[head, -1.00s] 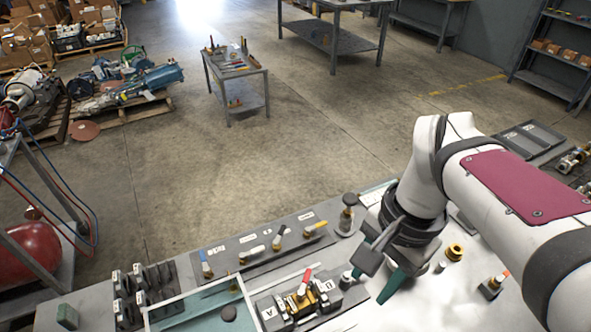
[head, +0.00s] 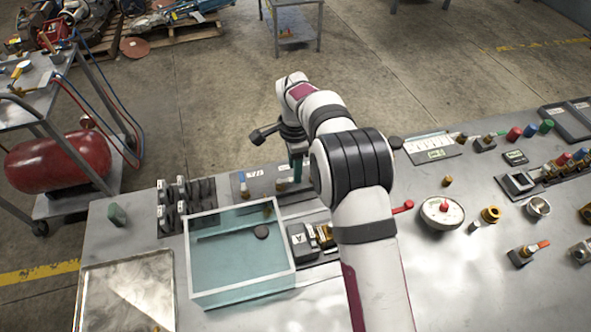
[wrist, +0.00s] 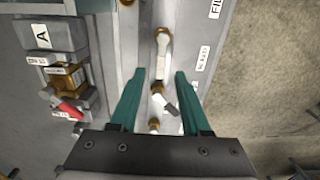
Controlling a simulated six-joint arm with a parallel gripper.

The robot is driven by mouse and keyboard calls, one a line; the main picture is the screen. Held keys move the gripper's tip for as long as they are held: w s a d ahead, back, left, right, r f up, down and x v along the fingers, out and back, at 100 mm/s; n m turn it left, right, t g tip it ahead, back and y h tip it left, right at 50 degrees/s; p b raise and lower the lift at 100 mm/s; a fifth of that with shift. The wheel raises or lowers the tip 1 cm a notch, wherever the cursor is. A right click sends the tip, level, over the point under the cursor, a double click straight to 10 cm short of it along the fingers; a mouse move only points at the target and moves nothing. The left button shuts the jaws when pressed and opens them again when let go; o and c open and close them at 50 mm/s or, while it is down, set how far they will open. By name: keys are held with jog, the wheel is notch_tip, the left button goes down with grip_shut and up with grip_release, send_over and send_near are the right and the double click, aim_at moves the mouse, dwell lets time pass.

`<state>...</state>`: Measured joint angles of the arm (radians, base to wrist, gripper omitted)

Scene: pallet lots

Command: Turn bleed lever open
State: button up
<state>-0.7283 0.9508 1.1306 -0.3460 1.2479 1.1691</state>
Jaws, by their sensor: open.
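A grey valve panel (wrist: 190,20) with small brass valves and printed labels runs up the wrist view. An upper valve has a white lever (wrist: 162,55). A middle valve has a grey-tipped lever (wrist: 172,107) standing slantwise. Which lever is the bleed lever I cannot tell; one label (wrist: 203,57) is too small to read surely. My gripper (wrist: 160,75) is open and empty, with its teal fingers on either side of this valve row. In the head view my gripper (head: 297,167) is over the panel (head: 262,180), which my arm partly hides.
A clear-walled teal tank (head: 240,290) stands in front of the panel. Beside it is a block marked A (head: 299,240), also in the wrist view with a red lever (wrist: 68,108). Black fittings (head: 180,195) stand left. A round gauge (head: 441,212) lies right of my arm.

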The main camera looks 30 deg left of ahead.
jog(key=shift+f, duration=1.15)
grip_shut()
